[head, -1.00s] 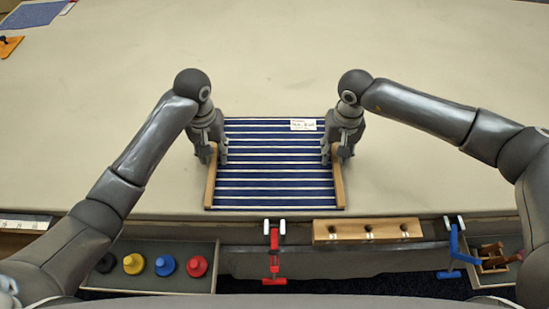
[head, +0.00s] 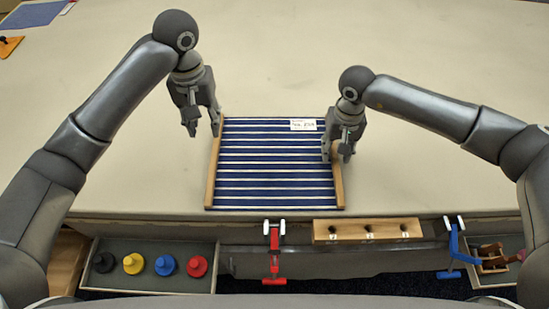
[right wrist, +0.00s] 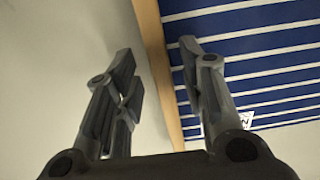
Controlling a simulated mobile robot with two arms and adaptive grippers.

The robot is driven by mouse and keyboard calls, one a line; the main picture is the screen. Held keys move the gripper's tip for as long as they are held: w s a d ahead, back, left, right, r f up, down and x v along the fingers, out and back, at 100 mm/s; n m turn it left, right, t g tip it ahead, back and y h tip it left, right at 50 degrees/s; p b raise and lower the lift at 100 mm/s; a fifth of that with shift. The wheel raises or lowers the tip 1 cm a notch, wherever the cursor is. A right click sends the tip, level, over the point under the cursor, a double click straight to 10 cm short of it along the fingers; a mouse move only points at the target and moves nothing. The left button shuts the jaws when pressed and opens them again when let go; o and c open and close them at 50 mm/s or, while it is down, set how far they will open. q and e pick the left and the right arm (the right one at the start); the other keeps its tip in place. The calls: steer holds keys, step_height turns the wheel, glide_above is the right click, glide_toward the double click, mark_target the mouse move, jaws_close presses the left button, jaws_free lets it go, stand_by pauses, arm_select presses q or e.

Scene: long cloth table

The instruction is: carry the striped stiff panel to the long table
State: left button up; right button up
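The striped panel (head: 270,165) is blue with white stripes, a wooden rail along each side and a small white label near its far right corner. It lies flat on the long table (head: 430,150), near the front edge. My left gripper (head: 203,128) is open and empty, raised by the far end of the left rail (head: 212,170). My right gripper (head: 337,153) is at the right rail (head: 339,185). In the right wrist view its fingers (right wrist: 160,75) stand apart on either side of the rail (right wrist: 155,50), with visible gaps.
Below the front edge are a tray (head: 150,248) with several coloured knobs, a red clamp (head: 274,255), a wooden block (head: 367,230) and a blue clamp (head: 453,250). A blue mat (head: 35,14) and an orange item (head: 10,45) lie far left. The table around the panel is clear.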

step_height(320, 180, up, 11)
stand_by(0.3)
stand_by(0.5)
